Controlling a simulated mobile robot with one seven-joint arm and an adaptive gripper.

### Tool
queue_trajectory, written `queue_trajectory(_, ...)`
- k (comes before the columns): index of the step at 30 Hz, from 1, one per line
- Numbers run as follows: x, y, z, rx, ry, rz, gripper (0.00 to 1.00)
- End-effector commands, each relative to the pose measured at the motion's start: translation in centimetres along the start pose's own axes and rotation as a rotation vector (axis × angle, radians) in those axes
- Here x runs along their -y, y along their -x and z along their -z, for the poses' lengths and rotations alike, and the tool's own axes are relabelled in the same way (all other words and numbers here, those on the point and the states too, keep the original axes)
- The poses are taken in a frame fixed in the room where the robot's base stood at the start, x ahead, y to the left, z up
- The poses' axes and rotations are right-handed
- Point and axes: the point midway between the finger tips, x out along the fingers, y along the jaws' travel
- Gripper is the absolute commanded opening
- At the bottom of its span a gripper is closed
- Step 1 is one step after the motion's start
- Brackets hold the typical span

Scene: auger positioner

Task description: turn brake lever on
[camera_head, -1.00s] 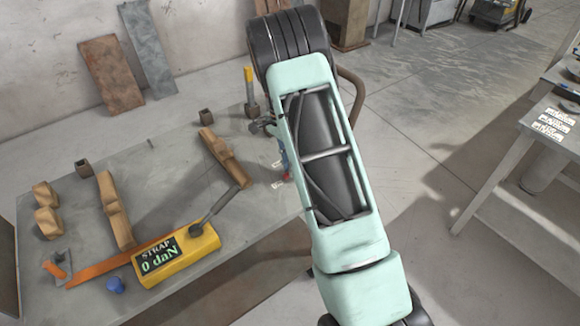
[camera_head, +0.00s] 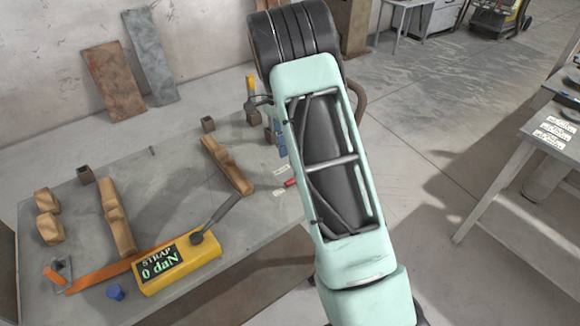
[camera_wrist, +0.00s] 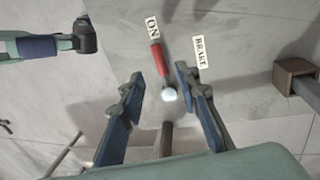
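The brake lever has a red handle (camera_wrist: 158,60) and a pale round end. In the wrist view it lies between an "ON" label (camera_wrist: 152,27) and a "BRAKE" label (camera_wrist: 199,52). In the head view the red brake lever (camera_head: 291,183) shows small on the bench top, just left of my arm. My gripper (camera_wrist: 160,76) is open, with blue-padded fingers on either side of the lever in the wrist picture. I cannot tell how far above it they are. In the head view my gripper is mostly hidden behind my arm; a blue finger part (camera_head: 281,142) shows.
The grey bench (camera_head: 170,190) carries a yellow box (camera_head: 180,270) reading "STRAP 0 daN" with a dark lever, wooden blocks (camera_head: 116,215), an orange strap (camera_head: 100,275) and a blue knob (camera_head: 116,292). A square dark post (camera_wrist: 296,75) stands right in the wrist view.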

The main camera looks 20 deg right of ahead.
Motion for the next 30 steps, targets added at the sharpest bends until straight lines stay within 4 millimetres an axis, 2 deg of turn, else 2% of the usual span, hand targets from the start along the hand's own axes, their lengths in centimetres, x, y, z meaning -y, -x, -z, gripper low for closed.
queue_trajectory(1, 0.1, 1.0, 0.0, -0.002, 0.0, 0.003, 0.3)
queue_trajectory(6, 0.0, 3.2, 0.0, -0.001, -0.001, 0.0, 0.3)
queue_trajectory(11, 0.0, 4.0, 0.0, 0.0, -0.001, 0.0, 0.3)
queue_trajectory(25, 0.0, 4.2, 0.1, -0.003, -0.002, 0.005, 0.3)
queue_trajectory(28, 0.1, 5.2, 0.9, -0.018, -0.008, 0.037, 0.3)
queue_trajectory(30, 0.3, 6.7, 1.8, -0.04, -0.017, 0.08, 0.3)
